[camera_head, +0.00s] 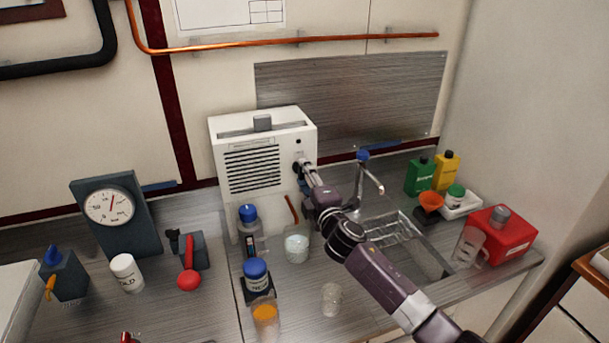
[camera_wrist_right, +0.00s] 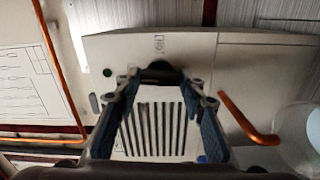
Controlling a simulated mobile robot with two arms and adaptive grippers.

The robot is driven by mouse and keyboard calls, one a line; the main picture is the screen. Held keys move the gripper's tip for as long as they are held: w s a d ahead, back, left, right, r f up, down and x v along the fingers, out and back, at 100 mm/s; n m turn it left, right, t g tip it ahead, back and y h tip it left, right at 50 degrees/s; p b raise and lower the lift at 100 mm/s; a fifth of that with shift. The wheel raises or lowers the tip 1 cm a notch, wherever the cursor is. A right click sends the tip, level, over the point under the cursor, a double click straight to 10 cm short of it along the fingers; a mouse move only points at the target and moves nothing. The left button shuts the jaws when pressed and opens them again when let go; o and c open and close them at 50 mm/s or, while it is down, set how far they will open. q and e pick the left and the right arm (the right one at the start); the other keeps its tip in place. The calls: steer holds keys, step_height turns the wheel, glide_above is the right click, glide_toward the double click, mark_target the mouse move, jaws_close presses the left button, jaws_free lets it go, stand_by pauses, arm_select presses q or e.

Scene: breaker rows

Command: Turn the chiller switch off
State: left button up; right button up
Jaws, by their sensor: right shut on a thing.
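The chiller is a white box (camera_head: 262,150) with dark vent slats, standing at the back of the bench. Its black switch knob (camera_wrist_right: 160,68) sits on the front face, below a small dark indicator. My right gripper (camera_head: 302,168) reaches the chiller's front at the switch. In the right wrist view its two fingers (camera_wrist_right: 165,88) stand on either side of the knob, shut on it. The fingertips partly hide the knob, and its exact angle is not clear. The vent slats (camera_wrist_right: 160,128) show between the fingers. My left gripper is not in view.
A blue-capped bottle (camera_head: 248,225) and a beaker with an orange rod (camera_head: 297,246) stand close below my right arm. A faucet (camera_head: 372,180) and sink lie to the right. A dial gauge (camera_head: 110,208) stands left. A copper pipe (camera_head: 230,46) crosses the wall above.

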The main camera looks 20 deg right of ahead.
steer(key=shift+f+n, duration=0.1)
steer(key=shift+n, duration=0.4)
steer(key=o, duration=1.2)
steer(key=shift+c, duration=0.2)
steer(key=shift+s, duration=0.1)
steer(key=s, duration=1.1)
steer(key=shift+s+d, duration=0.2)
steer(key=shift+s, duration=0.2)
